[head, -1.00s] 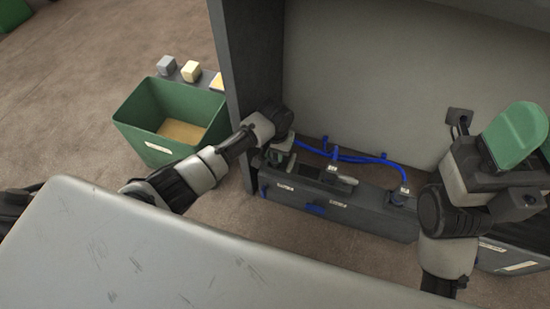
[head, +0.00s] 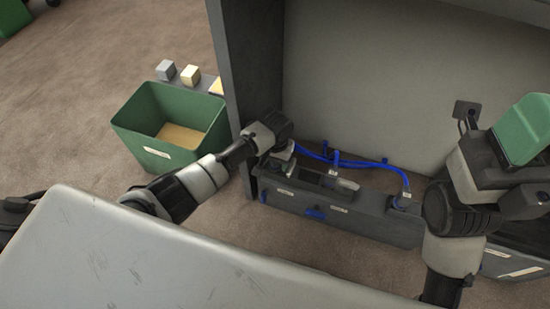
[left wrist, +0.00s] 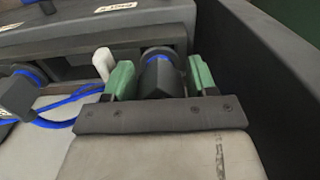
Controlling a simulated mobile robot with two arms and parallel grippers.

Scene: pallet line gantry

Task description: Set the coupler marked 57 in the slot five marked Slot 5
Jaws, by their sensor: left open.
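My left gripper (head: 273,163) is at the left end of a dark grey slotted bench (head: 365,222). In the left wrist view, its green fingers (left wrist: 160,80) are open on either side of a dark coupler (left wrist: 158,73) with a blue ring; I cannot tell whether they touch it. Another dark coupler (left wrist: 18,95) with a blue ring lies to its left. The numbers on the couplers are too small to read. White slot labels (head: 338,210) are on the bench front; I cannot tell which is Slot 5. My right gripper (head: 525,130) is raised at the right; its jaw state is unclear.
Blue hoses (head: 350,157) run behind the bench. A tall dark post (head: 243,65) stands close to my left gripper. A green bin (head: 165,125) is left of it, with small blocks (head: 190,75) behind. A pale grey surface (head: 130,260) fills the foreground.

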